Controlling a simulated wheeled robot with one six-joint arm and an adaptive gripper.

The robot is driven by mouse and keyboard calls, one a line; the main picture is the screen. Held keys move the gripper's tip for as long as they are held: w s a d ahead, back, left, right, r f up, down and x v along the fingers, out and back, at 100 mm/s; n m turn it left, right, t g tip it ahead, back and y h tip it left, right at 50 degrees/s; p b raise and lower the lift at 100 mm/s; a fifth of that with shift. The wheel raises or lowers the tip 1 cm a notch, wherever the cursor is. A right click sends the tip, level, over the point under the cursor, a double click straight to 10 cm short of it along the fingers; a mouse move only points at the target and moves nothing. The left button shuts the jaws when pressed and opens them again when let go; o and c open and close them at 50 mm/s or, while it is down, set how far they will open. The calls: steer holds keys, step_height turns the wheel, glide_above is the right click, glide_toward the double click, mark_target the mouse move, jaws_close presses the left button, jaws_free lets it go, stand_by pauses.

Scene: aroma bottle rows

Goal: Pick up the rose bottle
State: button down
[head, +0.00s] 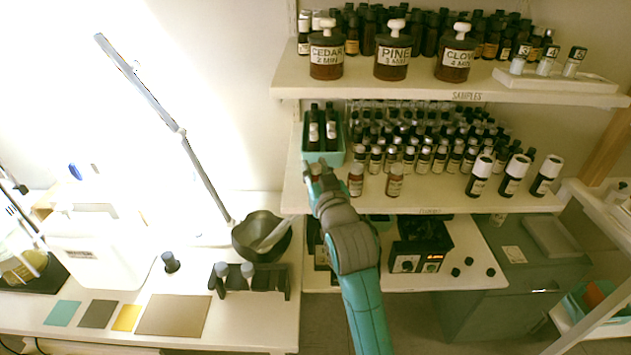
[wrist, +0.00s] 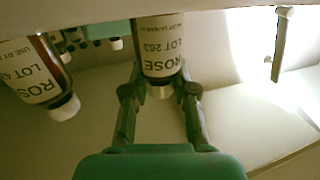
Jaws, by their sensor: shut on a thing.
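A rose bottle (wrist: 160,50) with a white label reading "ROSE LOT 263" is between the fingers of my gripper (wrist: 158,92) in the wrist view. The fingers are closed around its cap end. In the head view my gripper (head: 318,181) is at the left front of the middle shelf and mostly hides this bottle. Whether its base touches the shelf cannot be told. A second bottle (wrist: 38,72), its label starting "ROS", stands beside it in the wrist view, apart from the fingers.
Two small bottles (head: 356,181) (head: 395,181) stand right of my gripper on the middle shelf (head: 440,200). A teal bin (head: 323,157) with dark bottles is just behind. Dense bottle rows fill the back. The upper shelf (head: 400,88) overhangs. A dark bowl (head: 262,238) stands lower left.

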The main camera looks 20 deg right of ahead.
steer(key=shift+f, duration=0.4)
